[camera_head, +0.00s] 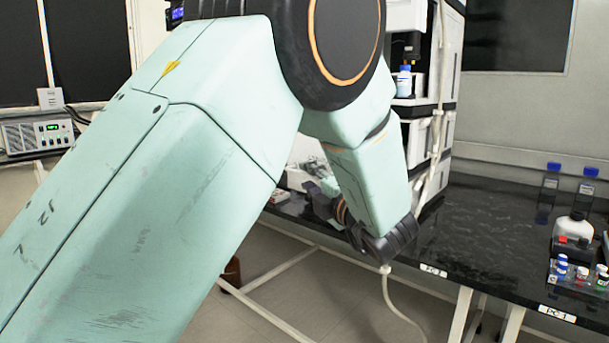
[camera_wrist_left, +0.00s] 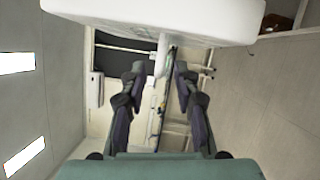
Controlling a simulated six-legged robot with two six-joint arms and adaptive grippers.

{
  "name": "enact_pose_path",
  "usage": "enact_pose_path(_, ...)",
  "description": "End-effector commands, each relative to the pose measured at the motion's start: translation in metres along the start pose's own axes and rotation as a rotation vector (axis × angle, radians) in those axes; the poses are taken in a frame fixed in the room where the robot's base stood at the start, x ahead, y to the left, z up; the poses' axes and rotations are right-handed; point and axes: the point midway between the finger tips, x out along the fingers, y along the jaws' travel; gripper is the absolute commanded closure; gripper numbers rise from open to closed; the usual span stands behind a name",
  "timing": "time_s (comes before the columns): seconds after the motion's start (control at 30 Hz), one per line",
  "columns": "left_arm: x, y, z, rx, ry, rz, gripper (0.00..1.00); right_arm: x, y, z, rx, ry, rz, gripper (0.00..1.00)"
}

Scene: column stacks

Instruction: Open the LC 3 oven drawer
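My left arm fills much of the head view, and its left gripper (camera_head: 318,198) shows small and dark near the front edge of the bench. In the left wrist view, the two fingers of the left gripper (camera_wrist_left: 158,85) stand apart with nothing held between them. A tall white instrument stack (camera_head: 428,140) stands on the bench behind my arm, partly hidden by it. I cannot make out an LC 3 label or which part is the oven drawer. My right gripper is in neither view.
The black bench (camera_head: 480,235) is largely clear right of the stack. An unidentified white shape (camera_wrist_left: 160,18) crosses the wrist view's top.

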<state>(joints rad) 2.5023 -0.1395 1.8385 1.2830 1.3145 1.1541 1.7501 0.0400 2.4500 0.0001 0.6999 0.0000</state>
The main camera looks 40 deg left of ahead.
Motion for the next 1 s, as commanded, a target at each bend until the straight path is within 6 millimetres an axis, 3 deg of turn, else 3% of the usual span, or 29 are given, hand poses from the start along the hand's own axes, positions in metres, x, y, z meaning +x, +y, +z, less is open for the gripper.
enact_pose_path(0.13,-0.020,0.001,0.001,0.000,-0.002,0.004,0.69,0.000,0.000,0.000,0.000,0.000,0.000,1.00)
enact_pose_path(0.33,-0.034,0.000,0.000,0.001,-0.001,0.002,0.69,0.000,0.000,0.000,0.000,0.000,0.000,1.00)
enact_pose_path(1.0,-0.036,0.000,-0.001,-0.001,0.001,0.001,0.69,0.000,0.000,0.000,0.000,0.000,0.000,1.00)
